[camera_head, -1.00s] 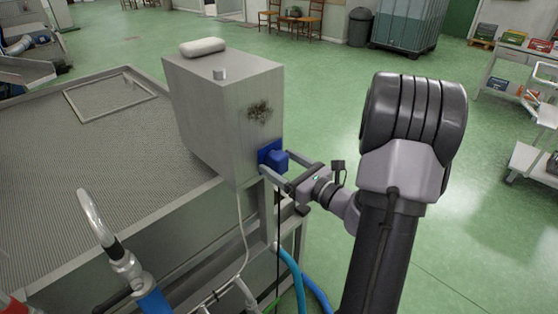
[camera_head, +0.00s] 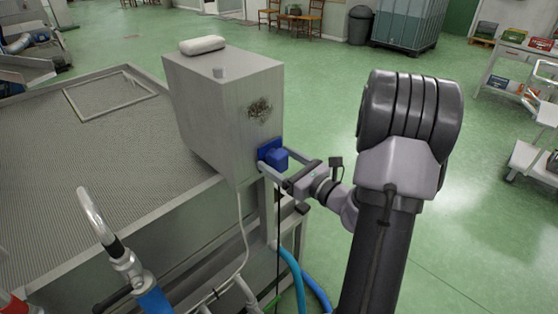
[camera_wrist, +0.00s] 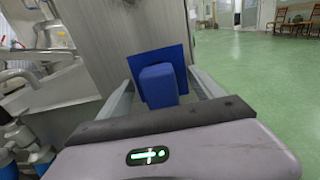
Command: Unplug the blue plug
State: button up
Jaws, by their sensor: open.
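The blue plug (camera_head: 278,158) sits in a blue socket plate (camera_head: 264,149) on the right face of a grey metal box. In the wrist view the plug (camera_wrist: 158,86) stands out from the socket plate (camera_wrist: 178,57). My gripper (camera_head: 273,168) is open, with one finger on each side of the plug. In the wrist view the fingers (camera_wrist: 160,92) flank the plug, with a visible gap on the right; whether the left finger touches it I cannot tell. The plug's lower end is partly hidden behind the gripper body.
The grey box (camera_head: 207,117) stands on the corner of a large grated steel basin (camera_head: 130,150). A white block (camera_head: 202,45) lies on top of it. Blue hoses (camera_head: 291,268) and a thin cable hang below. Green floor (camera_head: 320,110) is open behind and to the right.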

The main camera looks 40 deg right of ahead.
aim_at(284, 164)
dwell(0.3)
grip_shut()
dwell(0.3)
jog(key=shift+s+d+b, duration=0.15)
jog(key=shift+s+b, duration=0.25)
jog(key=shift+s, duration=1.1)
jog(key=shift+s+d+b, duration=0.1)
jog(key=shift+s+b, duration=0.3)
jog(key=shift+s, duration=1.1)
